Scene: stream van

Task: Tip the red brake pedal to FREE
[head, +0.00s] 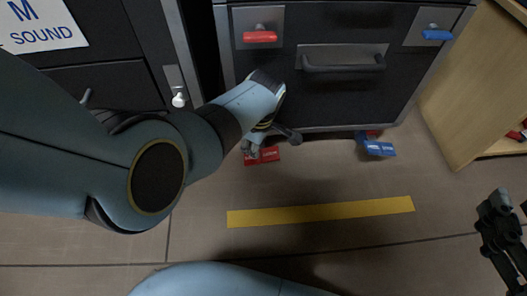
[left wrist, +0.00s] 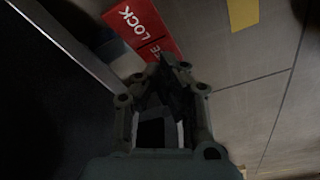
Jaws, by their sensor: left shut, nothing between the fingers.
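The red brake pedal (head: 268,155) is low at the floor, in front of the dark cabinet. In the left wrist view the red pedal (left wrist: 150,25) reads LOCK toward its upper end, with a partly hidden word ending in E nearer my gripper. My left gripper (head: 252,150) reaches down to the pedal and covers part of it. It is shut and empty. In the left wrist view the fingertips (left wrist: 168,66) are at the pedal's lower edge; I cannot tell whether they touch. My right gripper (head: 497,208) is at the right edge, away from the pedals, its jaw state unclear.
A blue pedal (head: 380,148) is to the right of the red one. The dark cabinet (head: 340,100) has a drawer handle (head: 343,63), a red handle (head: 260,37) and a blue handle (head: 437,35). A wooden cabinet stands right. The floor around the yellow stripe (head: 320,212) is clear.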

